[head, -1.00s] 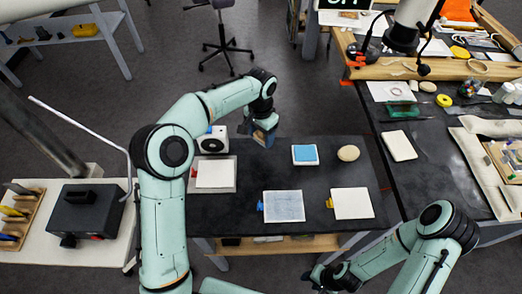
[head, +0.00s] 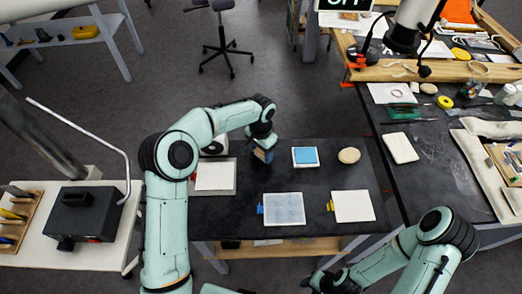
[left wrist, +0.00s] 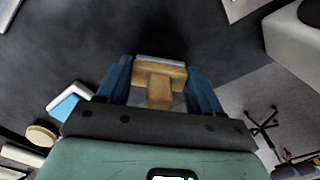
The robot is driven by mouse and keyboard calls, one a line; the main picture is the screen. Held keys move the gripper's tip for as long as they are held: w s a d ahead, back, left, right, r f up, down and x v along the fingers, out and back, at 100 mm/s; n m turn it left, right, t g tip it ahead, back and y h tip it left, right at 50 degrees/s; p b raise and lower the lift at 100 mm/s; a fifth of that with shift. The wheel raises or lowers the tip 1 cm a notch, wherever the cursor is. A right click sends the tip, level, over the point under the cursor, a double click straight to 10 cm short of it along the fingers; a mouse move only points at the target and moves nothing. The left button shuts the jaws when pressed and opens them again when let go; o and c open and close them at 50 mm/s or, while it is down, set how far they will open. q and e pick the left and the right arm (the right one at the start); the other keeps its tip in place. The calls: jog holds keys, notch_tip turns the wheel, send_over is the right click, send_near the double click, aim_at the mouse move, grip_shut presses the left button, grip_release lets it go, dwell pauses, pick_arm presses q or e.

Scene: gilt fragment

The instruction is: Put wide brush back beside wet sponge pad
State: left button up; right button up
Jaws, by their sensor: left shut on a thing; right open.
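The wide brush (left wrist: 159,82) has a wooden handle and a pale front edge; it sits between the blue fingers of my left gripper (left wrist: 160,85). In the head view this left gripper (head: 264,156) is shut on the brush over the dark table, left of the sponge. The brush's lower end is too small there to tell whether it touches the table. The wet sponge pad (head: 305,156) is a blue block in a white tray, and it shows at the left in the left wrist view (left wrist: 66,106). My right gripper (head: 322,281) is open at the bottom, off the table's front edge.
A round beige thing (head: 349,155) lies right of the sponge tray. A white device (head: 213,144) stands behind the left tile. Bare table lies between the gripper and sponge tray.

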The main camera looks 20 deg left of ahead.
pick_arm(q)
jog(key=o, duration=0.9)
jog(key=shift+f, duration=0.15)
jog(key=shift+o, duration=0.2)
notch_tip(320, 180, up, 12)
jog(key=shift+f+p, duration=0.1)
jog(key=shift+p, duration=0.55)
jog(key=shift+r, duration=0.3)
pick_arm(e)
jog(key=shift+w+r, duration=0.9)
jog(key=shift+w, duration=0.05)
